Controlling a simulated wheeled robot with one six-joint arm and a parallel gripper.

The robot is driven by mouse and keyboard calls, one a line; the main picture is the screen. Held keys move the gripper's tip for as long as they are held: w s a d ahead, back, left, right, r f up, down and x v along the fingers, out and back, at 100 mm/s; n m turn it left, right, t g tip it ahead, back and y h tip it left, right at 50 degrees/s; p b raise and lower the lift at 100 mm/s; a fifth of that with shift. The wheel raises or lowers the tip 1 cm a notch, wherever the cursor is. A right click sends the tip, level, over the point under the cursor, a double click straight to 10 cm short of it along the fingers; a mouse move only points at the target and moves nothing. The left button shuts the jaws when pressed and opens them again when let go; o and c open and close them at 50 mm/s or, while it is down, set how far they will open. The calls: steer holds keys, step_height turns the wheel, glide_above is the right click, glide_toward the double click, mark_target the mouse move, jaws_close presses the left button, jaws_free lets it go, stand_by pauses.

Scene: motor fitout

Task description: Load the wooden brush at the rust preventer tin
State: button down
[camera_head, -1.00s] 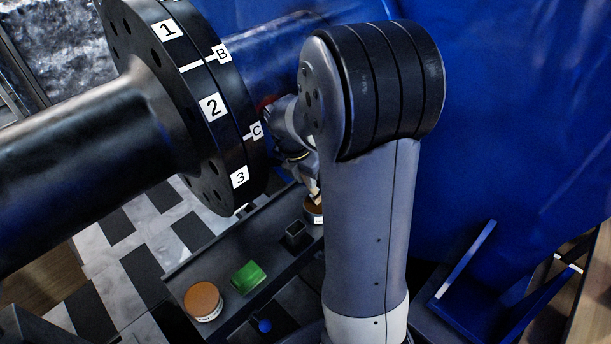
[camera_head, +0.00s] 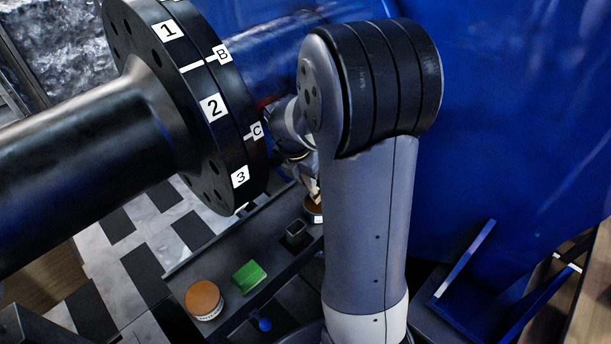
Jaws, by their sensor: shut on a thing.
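My gripper (camera_head: 311,182) is small and mostly hidden behind my own arm, just above a tin with brown contents (camera_head: 313,208) at the far end of the dark tray. It is shut on what looks like the wooden brush, of which only a pale sliver shows beside my arm. Whether the bristles touch the contents cannot be told. A second tin with orange-brown contents (camera_head: 203,299) stands at the tray's near end. Both tins have pale labels too small to read, so I cannot tell which holds rust preventer.
The dark tray (camera_head: 220,255) also holds a green block (camera_head: 249,277) and a square black holder (camera_head: 296,232). A large black flanged shaft (camera_head: 205,110) with numbered and lettered labels hangs above, left of my arm.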

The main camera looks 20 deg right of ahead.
steer(key=p+v, duration=0.2)
steer(key=d+p+v, duration=0.1)
steer(key=p+v, duration=0.3)
steer(key=p, duration=0.1)
steer(key=shift+w+d+r, duration=0.15)
steer(key=shift+r, duration=0.4)
stand_by(0.5)
